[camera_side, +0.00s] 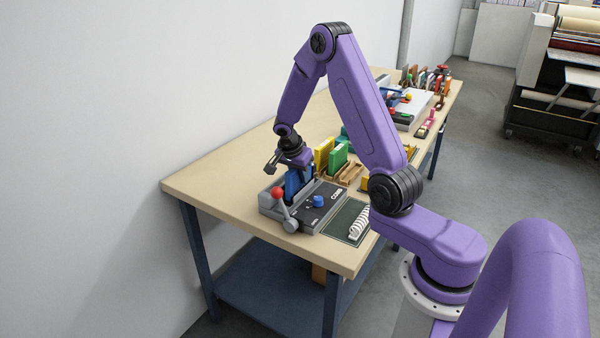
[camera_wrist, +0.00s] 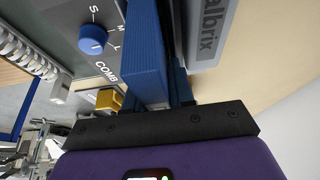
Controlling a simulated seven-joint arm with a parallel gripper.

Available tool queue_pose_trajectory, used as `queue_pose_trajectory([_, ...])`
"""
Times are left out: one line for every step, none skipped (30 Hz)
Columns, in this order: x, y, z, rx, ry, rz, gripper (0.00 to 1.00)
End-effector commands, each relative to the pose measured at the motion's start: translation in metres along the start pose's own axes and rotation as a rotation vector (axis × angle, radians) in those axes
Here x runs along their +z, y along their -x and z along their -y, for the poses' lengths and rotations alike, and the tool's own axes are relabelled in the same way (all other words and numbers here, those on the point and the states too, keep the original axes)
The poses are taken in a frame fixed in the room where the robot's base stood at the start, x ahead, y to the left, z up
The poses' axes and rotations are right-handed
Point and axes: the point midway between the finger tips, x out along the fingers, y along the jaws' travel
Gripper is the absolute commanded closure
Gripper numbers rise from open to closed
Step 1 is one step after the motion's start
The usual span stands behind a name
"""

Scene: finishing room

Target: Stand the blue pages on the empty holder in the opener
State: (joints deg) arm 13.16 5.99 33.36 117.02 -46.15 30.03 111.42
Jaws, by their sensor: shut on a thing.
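My gripper (camera_side: 297,172) is shut on the blue pages (camera_side: 292,185), which it holds upright at the back of the opener (camera_side: 325,196). In the wrist view the blue pages (camera_wrist: 143,62) show as a ribbed block, next to the opener's dark face (camera_wrist: 100,62) and its grey bar with lettering (camera_wrist: 212,30). I cannot tell whether the lower edge of the pages touches the opener. The empty holder is hidden behind the pages and the gripper.
The opener has a red-knobbed lever (camera_side: 278,193) and a blue dial (camera_side: 318,201). A white comb (camera_side: 358,224) lies on a dark mat (camera_side: 340,222) at its right. Yellow pages (camera_side: 323,155) and green pages (camera_side: 338,158) stand behind. The table's left side (camera_side: 215,180) is clear.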

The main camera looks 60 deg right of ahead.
Motion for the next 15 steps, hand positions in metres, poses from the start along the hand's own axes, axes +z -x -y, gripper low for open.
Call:
queue_pose_trajectory([0.0003,-0.0009,0.0000,0.000,0.000,0.000,1.00])
queue_pose_trajectory([0.0005,-0.0014,0.0000,0.000,0.000,0.000,1.00])
queue_pose_trajectory([0.0008,-0.0021,0.0000,0.001,0.000,0.000,1.00])
queue_pose_trajectory([0.0009,-0.0026,0.0000,0.001,0.000,-0.001,1.00])
queue_pose_trajectory([0.0011,-0.0030,0.0000,0.001,0.001,-0.001,1.00])
queue_pose_trajectory([0.0012,-0.0033,0.0000,0.000,0.000,-0.001,0.73])
queue_pose_trajectory([0.0011,-0.0031,0.0000,0.000,0.000,-0.001,0.66])
queue_pose_trajectory([0.0012,-0.0031,0.0000,0.000,0.000,-0.001,0.66])
queue_pose_trajectory([0.0011,-0.0031,0.0000,0.000,0.000,-0.001,0.66])
queue_pose_trajectory([0.0011,-0.0031,0.0001,0.000,0.000,-0.001,0.66])
queue_pose_trajectory([0.0011,-0.0031,0.0000,0.000,0.000,-0.001,0.66])
queue_pose_trajectory([0.0011,-0.0030,0.0000,0.000,0.000,-0.001,0.66])
queue_pose_trajectory([0.0012,-0.0031,0.0000,0.000,0.000,0.000,0.66])
queue_pose_trajectory([0.0013,-0.0032,-0.0001,0.001,0.000,0.000,0.66])
queue_pose_trajectory([0.0013,-0.0030,-0.0001,0.000,0.000,0.000,0.66])
